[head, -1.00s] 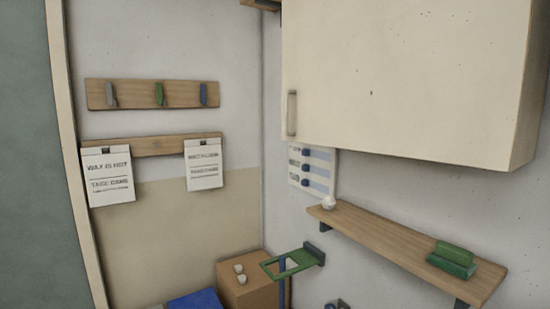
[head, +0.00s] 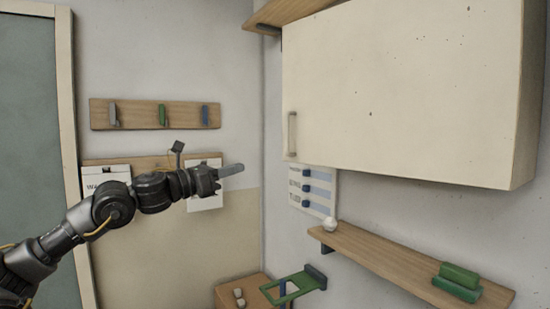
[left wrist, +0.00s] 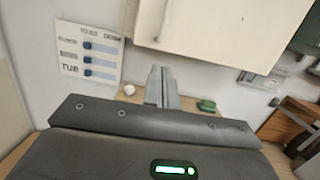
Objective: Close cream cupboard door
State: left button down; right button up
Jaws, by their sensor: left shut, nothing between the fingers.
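The cream cupboard door (head: 400,95) is a broad flat panel high on the right in the head view, with an upright handle (head: 292,134) near its lower left edge. I cannot tell from its edges how far it stands open. My left gripper (head: 232,170) is shut and empty, pointing right, left of the handle and a little lower in the picture, apart from it. In the left wrist view, the shut fingers (left wrist: 160,84) point up below the cream panel (left wrist: 215,30); its handle shows just above them. My right gripper is not in view.
A wooden shelf (head: 390,262) with a green block (head: 457,281) and a small white item (head: 330,224) runs below the cupboard. Another shelf (head: 290,14) is at upper left of it. A hook rail (head: 135,114) and paper notes hang behind my left arm. A green bracket (head: 290,288) juts out low.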

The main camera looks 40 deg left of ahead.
pick_arm(q)
jog(key=p+x, duration=0.7)
jog(key=x, duration=0.6)
jog(key=shift+r+p, duration=0.25)
jog(key=shift+p, duration=0.1)
